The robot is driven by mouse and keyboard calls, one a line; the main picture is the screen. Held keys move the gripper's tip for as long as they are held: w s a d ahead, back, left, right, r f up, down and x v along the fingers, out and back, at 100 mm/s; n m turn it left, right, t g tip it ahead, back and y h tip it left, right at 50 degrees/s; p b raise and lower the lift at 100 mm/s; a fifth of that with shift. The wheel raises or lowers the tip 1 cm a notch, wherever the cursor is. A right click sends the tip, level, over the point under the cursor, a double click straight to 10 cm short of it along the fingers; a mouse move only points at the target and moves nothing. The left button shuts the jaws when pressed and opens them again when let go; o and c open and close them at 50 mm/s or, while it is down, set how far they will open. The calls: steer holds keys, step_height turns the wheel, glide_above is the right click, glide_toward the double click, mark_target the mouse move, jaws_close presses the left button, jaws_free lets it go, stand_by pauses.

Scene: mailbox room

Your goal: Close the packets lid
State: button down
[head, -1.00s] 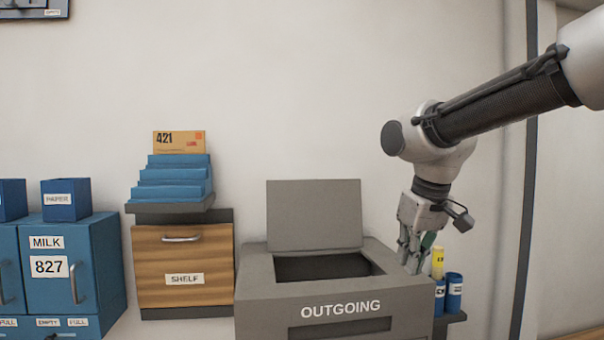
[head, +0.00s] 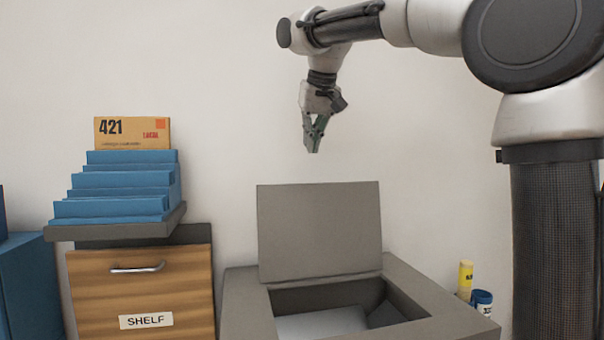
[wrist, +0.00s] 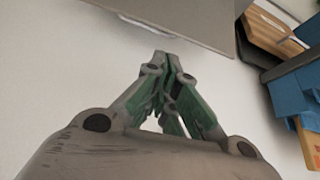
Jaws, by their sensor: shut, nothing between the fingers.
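The grey lid (head: 319,231) stands raised, nearly upright, at the back edge of the grey outgoing box (head: 440,298). The box's opening is uncovered, and a pale flat item (head: 322,325) shows inside. My gripper (head: 314,151) is above the lid's top edge and apart from it in the head view, fingers pointing down. In the wrist view my gripper (wrist: 168,58) has its fingertips together with nothing between them. A grey panel, seemingly the lid (wrist: 205,22), shows beyond the tips in that view.
A blue stepped rack (head: 115,192) holding an envelope (head: 132,132) marked 421 stands left, above a wooden drawer (head: 140,290) labelled SHELF. Yellow (head: 465,277) and blue tubes (head: 482,303) stand right of the box. The wall behind is bare.

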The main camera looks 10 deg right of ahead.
steer(key=shift+m, duration=0.4)
steer(key=x, duration=0.9)
steer(key=shift+d+f, duration=0.25)
steer(key=shift+f, duration=0.2)
steer(key=shift+s, duration=0.1)
